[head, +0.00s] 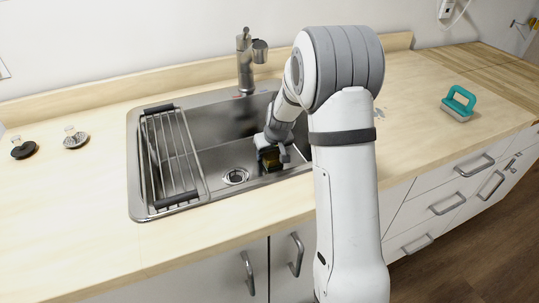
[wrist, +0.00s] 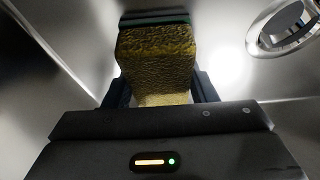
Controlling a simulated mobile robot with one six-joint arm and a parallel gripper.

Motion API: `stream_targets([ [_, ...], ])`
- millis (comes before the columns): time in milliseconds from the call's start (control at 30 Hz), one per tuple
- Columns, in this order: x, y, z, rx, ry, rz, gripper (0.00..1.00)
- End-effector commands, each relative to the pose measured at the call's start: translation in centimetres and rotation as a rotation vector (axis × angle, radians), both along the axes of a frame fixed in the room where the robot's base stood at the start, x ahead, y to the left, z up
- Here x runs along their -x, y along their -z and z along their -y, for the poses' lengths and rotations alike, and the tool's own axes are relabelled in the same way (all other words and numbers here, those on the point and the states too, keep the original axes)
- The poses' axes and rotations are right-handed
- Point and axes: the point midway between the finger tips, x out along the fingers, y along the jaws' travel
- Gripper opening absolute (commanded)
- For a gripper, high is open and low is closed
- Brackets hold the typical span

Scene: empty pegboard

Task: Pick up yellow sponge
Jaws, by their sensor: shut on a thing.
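The yellow sponge (wrist: 158,55) fills the upper middle of the wrist view, between the two dark fingers of my gripper (wrist: 160,92). A dark green layer shows along its far edge. My gripper is shut on the sponge. In the head view my gripper (head: 272,157) is down inside the sink, right of the drain, and the sponge (head: 271,163) shows as a small dark yellow patch at it. I cannot tell whether the sponge touches the sink floor.
The steel sink (head: 222,200) has walls close around my gripper. A wire rack (head: 172,155) spans its left side. The drain (head: 235,176) lies left of the gripper, and the faucet (head: 245,65) stands behind. A teal-handled brush (head: 459,104) sits on the right counter.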

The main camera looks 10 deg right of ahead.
Motion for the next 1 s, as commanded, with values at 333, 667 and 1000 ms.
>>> stream_targets([
  [333, 0.0, -0.8, 0.0, 0.000, 0.000, 0.001, 0.20],
  [667, -0.1, -7.5, 0.0, 0.000, -0.001, 0.004, 0.20],
  [1000, 0.0, -10.4, 0.0, 0.000, 0.000, 0.001, 0.20],
])
